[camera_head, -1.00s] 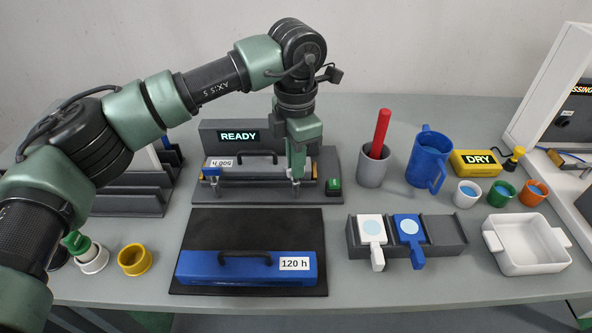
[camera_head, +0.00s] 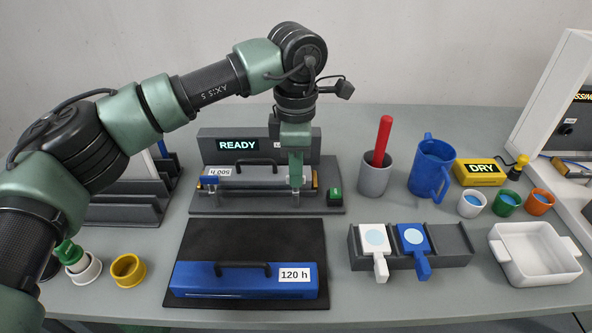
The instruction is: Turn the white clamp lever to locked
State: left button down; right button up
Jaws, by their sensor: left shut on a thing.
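A dark fixture (camera_head: 235,204) stands at the back left with a screen (camera_head: 238,145) reading READY. A grey cassette with a dark handle and the label 4.005 (camera_head: 219,172) sits in it. A blue clamp lever (camera_head: 209,181) shows at the fixture's left end. My left gripper (camera_head: 296,189) points down at the fixture's right end, shut on the white clamp lever. Its fingers hide most of the lever, so I cannot tell the lever's angle. My right gripper is not in view.
A green button (camera_head: 334,194) is just right of the fixture. A blue case marked 120 h (camera_head: 245,289) lies on a black mat (camera_head: 250,238) in front. A grey cup with a red rod (camera_head: 374,176) and a blue jug (camera_head: 430,167) stand to the right.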

pick_arm(q)
jog(key=shift+r, duration=0.1)
jog(key=c, duration=1.5)
grip_release()
jog(key=shift+c, duration=0.2)
notch_tip(320, 180, up, 8)
jog(key=shift+f+b, duration=0.1)
jog(key=shift+b, duration=0.3)
